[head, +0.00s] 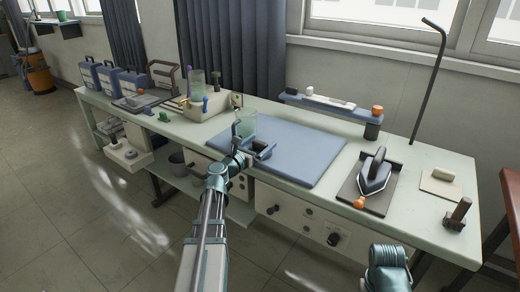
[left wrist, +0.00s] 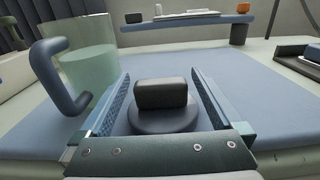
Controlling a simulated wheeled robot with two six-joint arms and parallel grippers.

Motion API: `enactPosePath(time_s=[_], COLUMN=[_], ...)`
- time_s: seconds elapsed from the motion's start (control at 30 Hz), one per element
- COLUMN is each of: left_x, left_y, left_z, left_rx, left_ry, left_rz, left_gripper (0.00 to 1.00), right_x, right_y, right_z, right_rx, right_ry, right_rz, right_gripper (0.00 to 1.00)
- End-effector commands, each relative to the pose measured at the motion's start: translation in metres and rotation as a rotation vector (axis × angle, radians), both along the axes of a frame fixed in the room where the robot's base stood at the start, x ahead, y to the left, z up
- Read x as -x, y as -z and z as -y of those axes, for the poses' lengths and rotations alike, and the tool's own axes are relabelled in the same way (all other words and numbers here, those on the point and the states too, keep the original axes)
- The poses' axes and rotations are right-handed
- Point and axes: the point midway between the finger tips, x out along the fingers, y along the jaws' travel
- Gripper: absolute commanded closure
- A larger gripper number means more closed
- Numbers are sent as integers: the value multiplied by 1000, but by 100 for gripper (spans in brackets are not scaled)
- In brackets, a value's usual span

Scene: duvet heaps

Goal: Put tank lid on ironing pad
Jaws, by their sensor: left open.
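The tank lid (left wrist: 160,118), a dark round disc with a blocky knob, sits between the fingers of my left gripper (left wrist: 159,78) in the left wrist view. The gripper is open, with gaps beside the knob. In the head view, my left gripper (head: 254,150) is at the left front part of the blue ironing pad (head: 300,150). The lid is over or on the pad there; I cannot tell whether it touches. The pad also shows in the left wrist view (left wrist: 240,75).
A clear tank (head: 246,124) with a dark handle stands close left of my left gripper. An iron (head: 376,172) rests on a dark stand to the right of the pad. A bin with tools (head: 200,106) is at left. The pad's middle and right are bare.

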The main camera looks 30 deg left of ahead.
Motion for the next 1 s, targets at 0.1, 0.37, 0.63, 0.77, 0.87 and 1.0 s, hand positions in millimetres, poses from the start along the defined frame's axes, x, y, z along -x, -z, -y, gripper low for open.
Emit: enactPosePath(time_s=[0.1,0.37,0.63,0.77,0.87,1.0], left_x=[1,1,1,1,1,0], left_y=[0,0,0,0,-2,-6], left_z=[0,0,0,0,0,1], left_rx=[0,0,0,0,0,0], left_ry=[0,0,0,0,1,1], left_rz=[0,0,0,0,0,0], left_gripper=[5,52,90,90,90,90], right_x=[0,0,0,0,0,0], right_y=[0,0,0,0,-2,-6], right_z=[0,0,0,0,0,0], right_rx=[0,0,0,0,0,0], right_ry=[0,0,0,0,0,0], right_rz=[0,0,0,0,0,0], right_gripper=[50,50,50,50,50,50])
